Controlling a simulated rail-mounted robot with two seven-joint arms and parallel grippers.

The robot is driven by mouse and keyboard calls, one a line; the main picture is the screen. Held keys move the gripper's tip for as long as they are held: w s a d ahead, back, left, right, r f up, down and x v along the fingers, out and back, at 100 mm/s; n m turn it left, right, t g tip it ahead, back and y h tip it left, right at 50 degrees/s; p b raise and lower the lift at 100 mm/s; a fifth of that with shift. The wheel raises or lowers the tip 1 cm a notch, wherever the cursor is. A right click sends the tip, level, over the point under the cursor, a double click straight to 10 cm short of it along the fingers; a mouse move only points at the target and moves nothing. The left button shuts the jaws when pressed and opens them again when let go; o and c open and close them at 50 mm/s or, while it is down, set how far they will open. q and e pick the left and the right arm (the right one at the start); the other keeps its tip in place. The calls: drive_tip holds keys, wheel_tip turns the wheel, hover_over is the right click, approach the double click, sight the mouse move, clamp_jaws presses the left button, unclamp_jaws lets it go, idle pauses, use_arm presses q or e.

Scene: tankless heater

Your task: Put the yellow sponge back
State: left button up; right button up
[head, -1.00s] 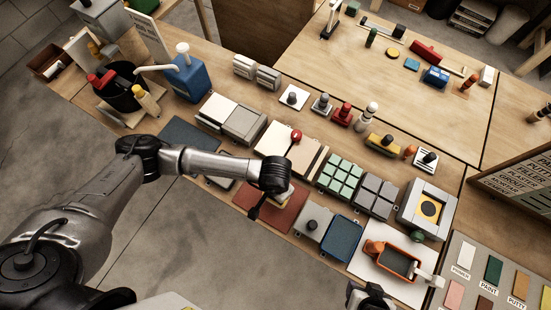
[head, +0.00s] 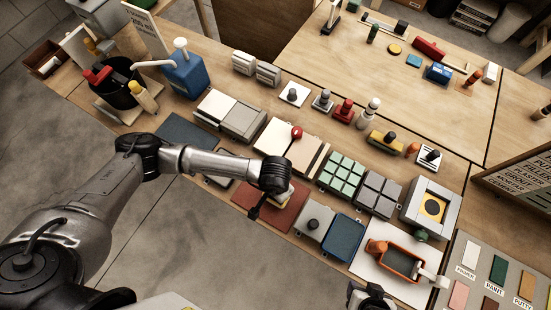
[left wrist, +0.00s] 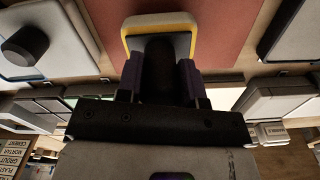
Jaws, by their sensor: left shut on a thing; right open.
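The yellow sponge (left wrist: 127,31) is a yellow-edged block with a pale face and a dark handle. My left gripper (left wrist: 160,78) is shut on that handle, with one finger on each side. In the head view, my left gripper (head: 262,203) is over the red-brown mat (head: 272,222), partly hidden by my wrist. A small yellow and pale edge of the sponge (head: 284,197) shows beside it. I cannot tell whether the sponge touches the mat. My right gripper (head: 370,296) is at the bottom edge of the head view, open and away from the sponge.
A grey knobbed block (head: 314,228) and a blue pad (head: 342,239) lie right of the mat. A pale board with a red-knobbed tool (head: 295,134) lies behind it. An orange-rimmed tray (head: 403,264) stands at the front right. The bench is crowded.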

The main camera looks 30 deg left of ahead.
use_arm(q)
drive_tip(key=shift+f+b, duration=0.4)
drive_tip(key=o, duration=1)
wheel_tip(320, 180, up, 14)
drive_tip(key=shift+f, duration=0.1)
idle(0.4)
